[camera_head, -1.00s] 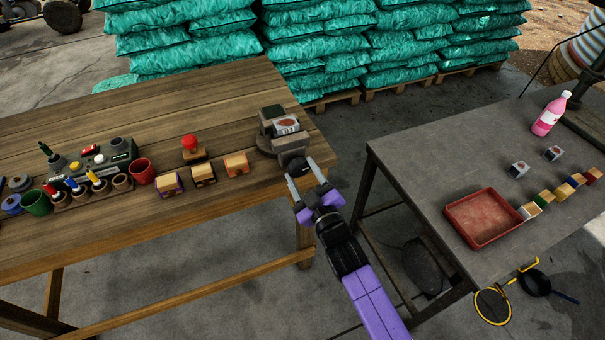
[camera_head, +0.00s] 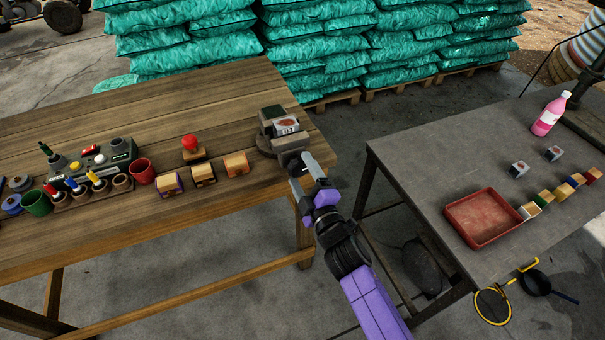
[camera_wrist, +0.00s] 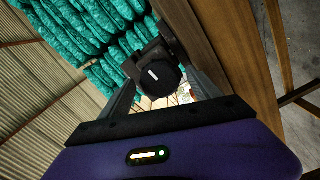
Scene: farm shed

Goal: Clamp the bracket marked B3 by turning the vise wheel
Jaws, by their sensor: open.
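The grey vise (camera_head: 269,143) sits at the right end of the wooden bench. A pale block with a red mark (camera_head: 287,124) stands between its jaws; I cannot read B3 on it. The vise wheel (camera_wrist: 157,78) shows in the wrist view as a dark round disc with a white mark, between my fingers. My gripper (camera_head: 304,176) is open at the front of the vise, one finger on each side of the wheel. I cannot tell whether the fingers touch it. The wheel is mostly hidden by my gripper in the head view.
Several wooden blocks (camera_head: 204,174), a red button (camera_head: 190,143) and cups (camera_head: 143,171) stand left of the vise. A grey table (camera_head: 420,170) with a red tray (camera_head: 452,216) and a pink bottle (camera_head: 549,116) stands right, across a gap. Green sacks (camera_head: 330,50) are stacked behind.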

